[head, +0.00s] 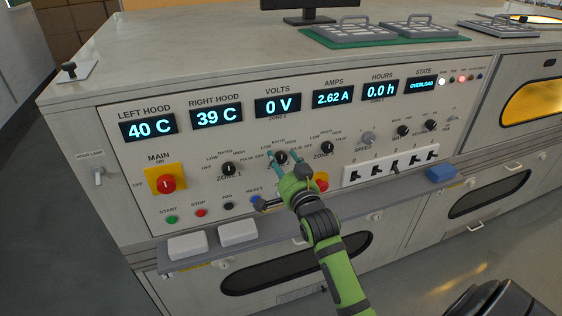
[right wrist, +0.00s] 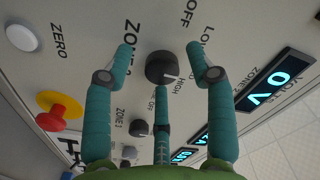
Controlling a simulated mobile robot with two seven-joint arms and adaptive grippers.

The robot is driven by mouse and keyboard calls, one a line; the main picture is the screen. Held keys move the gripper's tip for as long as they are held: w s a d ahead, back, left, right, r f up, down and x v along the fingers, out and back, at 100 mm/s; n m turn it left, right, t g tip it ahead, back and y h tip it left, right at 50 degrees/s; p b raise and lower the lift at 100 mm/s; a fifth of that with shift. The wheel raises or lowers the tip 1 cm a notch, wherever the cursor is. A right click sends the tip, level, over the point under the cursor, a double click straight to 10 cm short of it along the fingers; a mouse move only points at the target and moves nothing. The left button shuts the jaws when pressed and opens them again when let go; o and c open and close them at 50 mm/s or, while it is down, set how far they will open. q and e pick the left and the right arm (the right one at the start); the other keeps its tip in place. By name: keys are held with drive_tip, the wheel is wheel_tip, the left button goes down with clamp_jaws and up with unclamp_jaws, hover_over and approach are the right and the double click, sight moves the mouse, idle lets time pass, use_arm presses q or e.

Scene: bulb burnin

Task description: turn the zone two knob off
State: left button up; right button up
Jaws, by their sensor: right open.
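The zone two knob (head: 281,157) is a round black dial on the front panel. In the right wrist view the knob (right wrist: 160,66) sits between the spread teal fingers of my right gripper (right wrist: 160,58). Its white mark points right, between the LOW and HIGH labels; a finger hides part of the scale, so the exact setting is unclear. In the head view my right gripper (head: 285,159) reaches up to the panel, open, with fingers on either side of the knob. I see no clear contact. My left gripper is out of view.
The zone one knob (head: 228,169) is to the left and the zone three knob (head: 327,148) to the right. A red main switch (head: 167,184) is farther left. Displays above read 0 V, 2.62 A and OVERLOAD. A ledge with white blocks (head: 237,233) runs below.

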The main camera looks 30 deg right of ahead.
drive_tip(key=shift+w+d, duration=0.1)
drive_tip(key=shift+w, duration=0.05)
clamp_jaws()
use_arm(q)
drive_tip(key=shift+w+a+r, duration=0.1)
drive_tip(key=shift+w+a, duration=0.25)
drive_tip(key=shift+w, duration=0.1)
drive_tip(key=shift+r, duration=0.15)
